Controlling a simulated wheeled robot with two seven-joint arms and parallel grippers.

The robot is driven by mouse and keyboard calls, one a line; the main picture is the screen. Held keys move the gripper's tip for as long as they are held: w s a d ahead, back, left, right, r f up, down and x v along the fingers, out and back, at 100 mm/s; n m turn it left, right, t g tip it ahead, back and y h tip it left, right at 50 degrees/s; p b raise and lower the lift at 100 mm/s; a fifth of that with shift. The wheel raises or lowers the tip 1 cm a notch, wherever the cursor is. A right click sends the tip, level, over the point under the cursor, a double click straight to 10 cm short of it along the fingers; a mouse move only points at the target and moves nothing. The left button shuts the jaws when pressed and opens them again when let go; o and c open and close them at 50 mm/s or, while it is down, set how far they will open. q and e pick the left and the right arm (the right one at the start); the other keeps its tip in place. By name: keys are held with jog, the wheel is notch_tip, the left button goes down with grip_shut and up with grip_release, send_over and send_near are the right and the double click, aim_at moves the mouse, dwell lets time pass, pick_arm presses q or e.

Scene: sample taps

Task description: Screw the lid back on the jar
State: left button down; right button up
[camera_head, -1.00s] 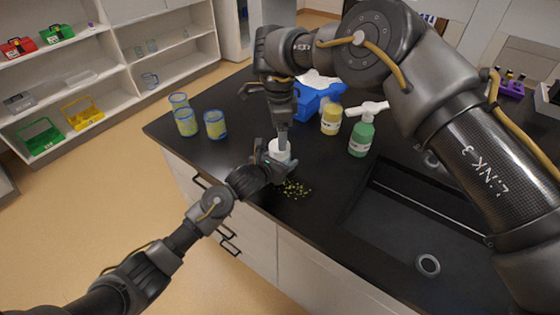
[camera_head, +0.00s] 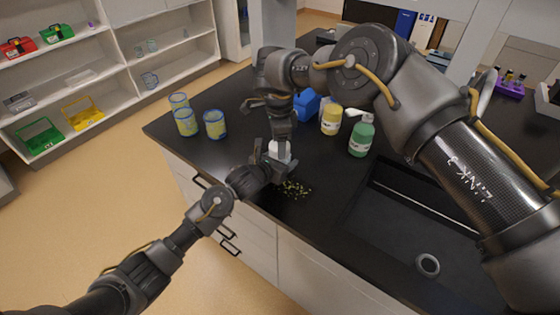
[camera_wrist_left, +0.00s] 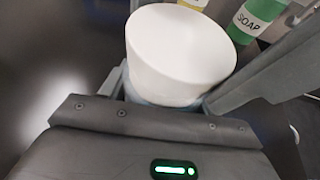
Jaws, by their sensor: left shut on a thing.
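A white lid (camera_head: 281,152) sits on top of the jar, seen close up as a wide white disc (camera_wrist_left: 181,45) in the left wrist view. A strip of the pale bluish jar (camera_wrist_left: 160,97) shows below the lid; whether the threads are engaged cannot be told. My left gripper (camera_head: 277,171) is shut on the jar from the side, at the counter's near edge. My right gripper (camera_head: 275,142) points down just above the lid, its fingers apart. No finger covers the lid's top in the left wrist view.
Several blue-rimmed yellow beakers (camera_head: 215,125) stand left. A blue box (camera_head: 306,104), a yellow container (camera_head: 331,119) and a green soap bottle (camera_head: 361,138) stand behind. A sink (camera_head: 425,240) is at right.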

jog(key=shift+c, duration=1)
jog(key=m, duration=0.3)
jog(key=o, duration=1.1)
jog(key=shift+c, duration=0.2)
jog(key=shift+s+r, duration=0.1)
jog(key=shift+r, duration=2.2)
